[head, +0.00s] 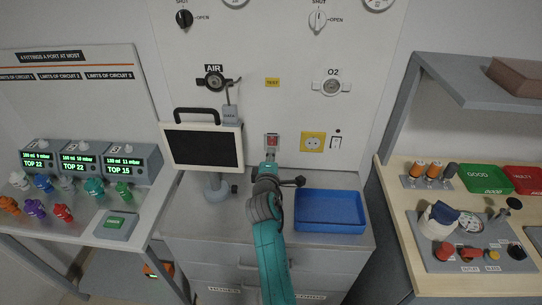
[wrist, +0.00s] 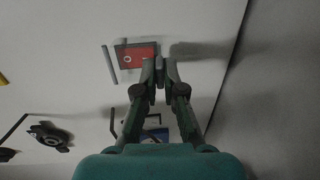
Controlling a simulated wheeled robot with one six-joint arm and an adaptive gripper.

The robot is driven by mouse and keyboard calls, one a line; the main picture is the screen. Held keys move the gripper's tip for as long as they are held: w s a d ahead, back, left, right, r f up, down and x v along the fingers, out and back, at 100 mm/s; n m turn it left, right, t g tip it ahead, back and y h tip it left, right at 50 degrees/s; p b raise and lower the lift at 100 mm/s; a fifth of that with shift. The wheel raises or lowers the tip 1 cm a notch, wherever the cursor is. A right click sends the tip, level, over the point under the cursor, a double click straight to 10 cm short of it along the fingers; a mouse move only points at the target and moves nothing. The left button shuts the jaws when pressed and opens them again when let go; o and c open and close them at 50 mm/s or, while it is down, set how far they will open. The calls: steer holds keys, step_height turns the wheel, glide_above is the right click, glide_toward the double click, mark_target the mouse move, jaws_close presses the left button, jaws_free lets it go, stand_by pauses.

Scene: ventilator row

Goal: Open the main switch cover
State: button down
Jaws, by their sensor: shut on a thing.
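The main switch (head: 272,141) is a small red switch in a grey frame on the white wall panel, right of the monitor. It also shows as a red plate with a white mark in the wrist view (wrist: 137,57). A thin grey bar (wrist: 110,65) stands on its left side there. My gripper (head: 269,158) is just below the switch in the head view. In the wrist view its fingertips (wrist: 160,70) are close together at the red plate's right edge, shut on a small grey part of the switch cover. The rest of the cover is hard to make out.
A monitor (head: 202,146) on a stand is close on the left. A yellow socket (head: 312,142) and a small wall switch (head: 336,140) are on the right. A blue tray (head: 331,226) is on the cabinet top below. The AIR valve (head: 213,81) is above.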

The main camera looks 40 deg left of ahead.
mark_target(271, 139)
steer(key=shift+s+d+r+g+h, duration=0.25)
steer(key=shift+r+g+h, duration=1.1)
steer(key=shift+g, duration=0.8)
steer(key=shift+s+d+r+g+h, duration=0.15)
steer(key=shift+s+r+g+h, duration=0.25)
steer(key=shift+r+g+h, duration=1.4)
steer(key=shift+s+d+r+g+h, duration=0.25)
steer(key=shift+r+g+h, duration=0.6)
steer(key=shift+g, duration=1.7)
steer(key=shift+a+r+g+h, duration=0.1)
steer(key=shift+g+h, duration=0.3)
steer(key=c, duration=1.3)
jaws_free()
steer(key=shift+r, duration=0.1)
step_height(271, 139, up, 12)
steer(key=shift+s+f, duration=0.1)
